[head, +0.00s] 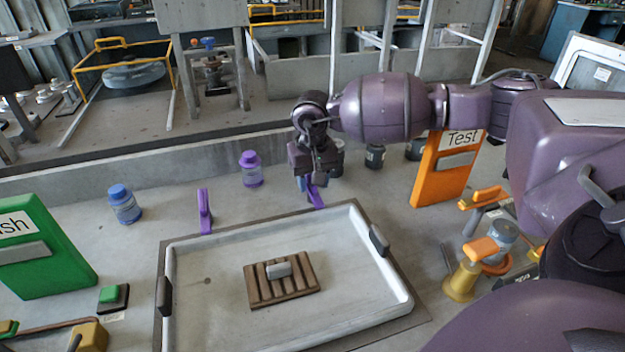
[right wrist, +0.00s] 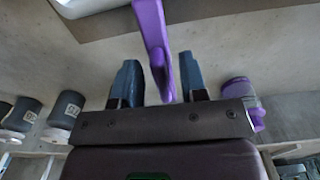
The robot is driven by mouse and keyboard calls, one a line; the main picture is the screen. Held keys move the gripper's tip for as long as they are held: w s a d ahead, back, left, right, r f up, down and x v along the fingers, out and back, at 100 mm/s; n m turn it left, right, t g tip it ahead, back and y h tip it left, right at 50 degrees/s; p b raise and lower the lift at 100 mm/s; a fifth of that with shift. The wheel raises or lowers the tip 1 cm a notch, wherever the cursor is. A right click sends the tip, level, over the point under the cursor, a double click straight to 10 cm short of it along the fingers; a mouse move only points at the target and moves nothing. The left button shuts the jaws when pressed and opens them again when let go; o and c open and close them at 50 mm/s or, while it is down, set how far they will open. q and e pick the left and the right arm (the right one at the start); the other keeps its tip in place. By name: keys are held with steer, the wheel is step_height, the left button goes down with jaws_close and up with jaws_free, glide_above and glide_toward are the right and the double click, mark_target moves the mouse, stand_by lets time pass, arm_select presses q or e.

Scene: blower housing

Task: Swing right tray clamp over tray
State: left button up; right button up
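The white tray (head: 215,290) lies on the bench with a dark handle at each end and a slatted brown block (head: 290,288) inside it. The right tray clamp (head: 316,197) is purple and stands at the tray's back edge, partly hidden by my right gripper (head: 308,183). In the right wrist view the purple clamp (right wrist: 154,40) reaches down between the two blue fingertips of my right gripper (right wrist: 160,82). The left tray clamp (head: 204,212) stands upright at the back edge. My left gripper is not in view.
A blue-capped bottle (head: 124,205) and a purple-capped bottle (head: 251,170) stand behind the tray. An orange Test box (head: 445,172) and yellow-orange fixtures (head: 463,282) are at the right. A green box (head: 40,250) and green button (head: 110,295) are at the left.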

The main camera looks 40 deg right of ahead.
step_height(320, 180, up, 10)
steer(key=shift+f+p, duration=0.25)
steer(key=shift+p, duration=0.35)
steer(key=shift+r, duration=0.65)
